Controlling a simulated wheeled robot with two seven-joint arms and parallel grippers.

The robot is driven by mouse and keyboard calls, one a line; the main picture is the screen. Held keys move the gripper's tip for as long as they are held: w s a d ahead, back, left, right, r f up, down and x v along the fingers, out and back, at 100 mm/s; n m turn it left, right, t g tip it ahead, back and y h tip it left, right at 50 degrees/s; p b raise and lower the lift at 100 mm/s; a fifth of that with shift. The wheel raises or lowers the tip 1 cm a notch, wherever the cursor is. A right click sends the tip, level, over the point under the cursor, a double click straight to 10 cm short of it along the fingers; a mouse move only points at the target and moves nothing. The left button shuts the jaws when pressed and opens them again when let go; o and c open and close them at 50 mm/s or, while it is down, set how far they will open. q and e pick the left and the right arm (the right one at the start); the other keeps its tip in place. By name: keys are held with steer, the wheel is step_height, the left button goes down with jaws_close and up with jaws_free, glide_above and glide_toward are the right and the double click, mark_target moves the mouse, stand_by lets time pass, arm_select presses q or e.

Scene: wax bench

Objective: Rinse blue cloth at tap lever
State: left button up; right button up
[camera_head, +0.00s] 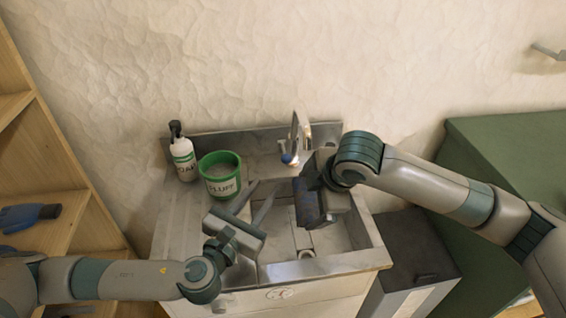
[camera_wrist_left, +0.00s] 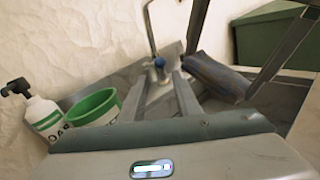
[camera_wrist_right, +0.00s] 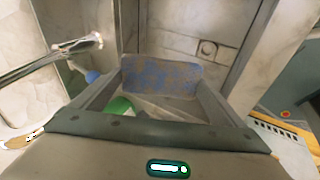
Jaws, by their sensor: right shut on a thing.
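The blue cloth (camera_head: 307,207) is dark blue and grey and hangs over the sink basin, gripped by my right gripper (camera_head: 312,192). In the right wrist view the cloth (camera_wrist_right: 160,75) spans between the two fingers. The tap (camera_head: 295,130) stands at the back of the sink, left of the cloth, with a blue-tipped lever (camera_head: 289,158). The lever also shows in the left wrist view (camera_wrist_left: 160,63). My left gripper (camera_head: 268,187) is open and empty over the left part of the basin, its fingers pointing toward the tap. It is apart from the lever.
A green tub (camera_head: 220,176) and a white bottle (camera_head: 183,158) with a black top stand on the left ledge of the sink (camera_head: 175,225). A wooden shelf (camera_head: 60,160) with a blue and dark item (camera_head: 28,216) is at left. A green cabinet (camera_head: 500,140) is at right.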

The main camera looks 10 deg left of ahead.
mark_target(284, 162)
arm_select(q)
steer(key=shift+w, duration=0.1)
steer(key=x, duration=1.1)
steer(key=shift+w+d, duration=0.1)
steer(key=shift+w, duration=0.3)
steer(key=shift+c, duration=0.2)
